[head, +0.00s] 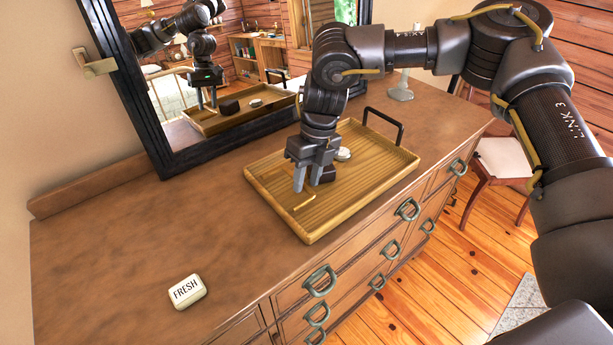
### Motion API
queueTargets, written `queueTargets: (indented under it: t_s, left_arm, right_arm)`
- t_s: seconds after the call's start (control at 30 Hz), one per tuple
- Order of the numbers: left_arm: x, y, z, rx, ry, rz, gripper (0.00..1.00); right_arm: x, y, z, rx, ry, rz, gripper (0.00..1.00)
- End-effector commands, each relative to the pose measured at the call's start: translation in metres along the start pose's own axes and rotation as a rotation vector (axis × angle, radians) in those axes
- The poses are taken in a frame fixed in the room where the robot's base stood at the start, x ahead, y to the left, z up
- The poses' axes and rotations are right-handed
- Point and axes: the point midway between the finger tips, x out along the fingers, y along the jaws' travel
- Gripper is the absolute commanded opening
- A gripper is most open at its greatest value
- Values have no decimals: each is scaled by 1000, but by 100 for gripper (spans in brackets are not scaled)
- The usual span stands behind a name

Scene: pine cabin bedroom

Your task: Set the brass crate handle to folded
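A shallow ribbed wooden tray-like crate (365,199) sits on the dresser top. A dark handle (384,124) stands upright at its far right end; it looks black rather than brass. A thin brass-coloured bar (303,203) lies low at the crate's left end; I cannot tell if it is a handle. My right gripper (306,185) points down over the left part of the crate, close to this bar. Its fingers look apart, with nothing seen between them. Whether they touch the bar is unclear. My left gripper is not in view.
A dark block (327,174) and a small white item (344,154) are in the crate, partly hidden by my gripper. A white FRESH box (187,291) lies at front left. A black-framed mirror (164,130) stands behind. The dresser top (120,240) is clear at left.

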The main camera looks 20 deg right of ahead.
Motion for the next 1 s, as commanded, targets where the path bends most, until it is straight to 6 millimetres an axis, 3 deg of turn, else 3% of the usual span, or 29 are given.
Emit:
queueTargets:
  t_s: [0.33, 0.8, 1.0]
  left_arm:
    - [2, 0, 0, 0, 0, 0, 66]
    - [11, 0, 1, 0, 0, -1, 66]
    - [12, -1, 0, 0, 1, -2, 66]
  right_arm:
    - [-8, 0, 1, -1, -2, 1, 33]
    - [-92, 0, 1, 1, -2, 0, 33]
    - [-107, 0, 0, 1, 0, 1, 33]
